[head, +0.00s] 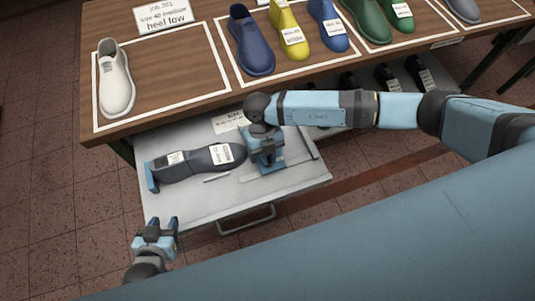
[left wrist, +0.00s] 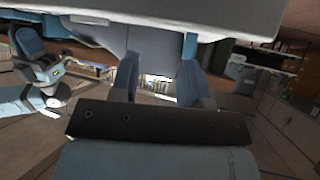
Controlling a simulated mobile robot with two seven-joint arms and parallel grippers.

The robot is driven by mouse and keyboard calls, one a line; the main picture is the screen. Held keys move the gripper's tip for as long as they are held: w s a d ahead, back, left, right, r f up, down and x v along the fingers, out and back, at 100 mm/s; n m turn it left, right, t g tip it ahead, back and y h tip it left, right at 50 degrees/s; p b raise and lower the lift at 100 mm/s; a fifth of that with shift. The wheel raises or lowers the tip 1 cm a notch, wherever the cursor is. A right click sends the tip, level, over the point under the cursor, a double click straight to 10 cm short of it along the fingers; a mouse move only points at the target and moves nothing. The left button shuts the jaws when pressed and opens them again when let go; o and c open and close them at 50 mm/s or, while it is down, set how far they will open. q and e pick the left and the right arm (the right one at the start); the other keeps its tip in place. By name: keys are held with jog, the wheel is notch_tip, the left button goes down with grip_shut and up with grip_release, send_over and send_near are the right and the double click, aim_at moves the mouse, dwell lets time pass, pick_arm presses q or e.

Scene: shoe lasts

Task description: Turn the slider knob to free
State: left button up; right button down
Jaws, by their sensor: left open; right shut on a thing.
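A dark grey shoe last (head: 198,160) with white labels lies on its side on the pale grey drawer (head: 215,203). A blue end piece (head: 152,178) stands at its left end. A blue slider block (head: 270,165) is at its right end, partly covered by my right gripper (head: 266,154). My right gripper points down there and is shut on what appears to be the slider knob, which its fingers hide. My left gripper (head: 163,226) is open and empty, in front of the drawer's left front corner. The left wrist view shows its parted fingers (left wrist: 158,80).
The wooden table (head: 180,60) above carries a white last (head: 115,78), a blue last (head: 250,40) and several coloured ones. Dark lasts (head: 390,78) sit on the shelf below. The drawer handle (head: 246,221) juts forward. Open tiled floor lies at left.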

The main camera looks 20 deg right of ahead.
jog(key=c, duration=1.2)
grip_release()
jog(key=shift+s, duration=0.1)
jog(key=shift+o, duration=0.2)
jog(key=b+v, duration=0.1)
jog(key=v, duration=1.2)
jog(key=shift+w+r, duration=0.2)
jog(key=shift+r, duration=0.1)
jog(key=shift+a, duration=0.1)
